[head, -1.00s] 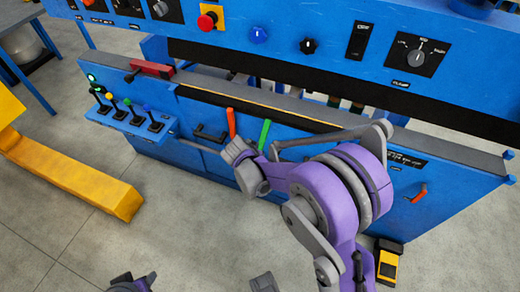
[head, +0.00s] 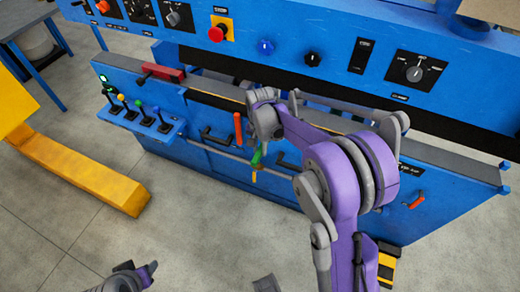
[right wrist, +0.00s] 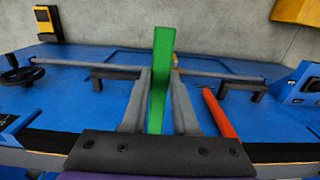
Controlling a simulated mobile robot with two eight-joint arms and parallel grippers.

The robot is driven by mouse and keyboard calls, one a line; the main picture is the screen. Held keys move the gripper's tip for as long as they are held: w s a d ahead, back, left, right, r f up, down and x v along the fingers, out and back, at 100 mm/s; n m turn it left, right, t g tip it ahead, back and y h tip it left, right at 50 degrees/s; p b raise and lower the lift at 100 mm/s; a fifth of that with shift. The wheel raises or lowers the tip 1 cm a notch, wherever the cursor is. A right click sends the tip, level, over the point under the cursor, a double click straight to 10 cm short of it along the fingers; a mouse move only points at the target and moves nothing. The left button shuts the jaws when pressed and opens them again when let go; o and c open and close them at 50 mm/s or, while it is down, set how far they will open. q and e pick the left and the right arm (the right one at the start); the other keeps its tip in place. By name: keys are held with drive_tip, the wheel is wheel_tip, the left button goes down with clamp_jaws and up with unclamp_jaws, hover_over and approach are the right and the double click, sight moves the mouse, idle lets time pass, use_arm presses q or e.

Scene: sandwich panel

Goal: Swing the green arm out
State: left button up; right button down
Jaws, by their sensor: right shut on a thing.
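The green arm (head: 256,156) is a flat bar on the front of the blue machine. In the head view my right wrist hides its upper part. In the right wrist view the green arm (right wrist: 161,75) stands upright between the two grey fingers of my right gripper (right wrist: 160,95). The right gripper is shut on it. In the head view the gripper (head: 257,160) is small and partly hidden under the wrist.
An orange-red lever (head: 238,129) is just left of the green arm; it also shows in the right wrist view (right wrist: 219,113). A black handle (head: 216,137) and a small lever panel (head: 140,119) are further left. A yellow beam (head: 80,172) lies on the floor. The floor before the machine is clear.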

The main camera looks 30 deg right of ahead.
sight(260, 151)
idle(0.4)
drive_tip(key=c, duration=0.7)
unclamp_jaws()
drive_tip(key=shift+r, duration=0.1)
wheel_tip(260, 151, up, 11)
drive_tip(key=shift+f+p, duration=0.15)
drive_tip(key=shift+p, duration=0.3)
drive_tip(key=shift+w, duration=0.1)
drive_tip(key=s+a+n+t+p, duration=0.1)
drive_tip(key=s+a+n, duration=0.1)
drive_tip(key=s, duration=0.5)
drive_tip(key=s+a+r+n+t+p, duration=0.1)
drive_tip(key=s+a+n+t+p, duration=0.1)
drive_tip(key=s, duration=0.6)
drive_tip(key=s+a+r+n+t+p, duration=0.1)
drive_tip(key=s+a+n+t, duration=0.1)
drive_tip(key=s+n, duration=0.3)
drive_tip(key=shift+s+a+r+n+p, duration=0.1)
drive_tip(key=shift+s+a+n+p, duration=0.2)
drive_tip(key=shift+s, duration=0.35)
drive_tip(key=shift+s+a+n, duration=0.1)
drive_tip(key=shift+s+a, duration=0.25)
drive_tip(key=shift+s, duration=0.3)
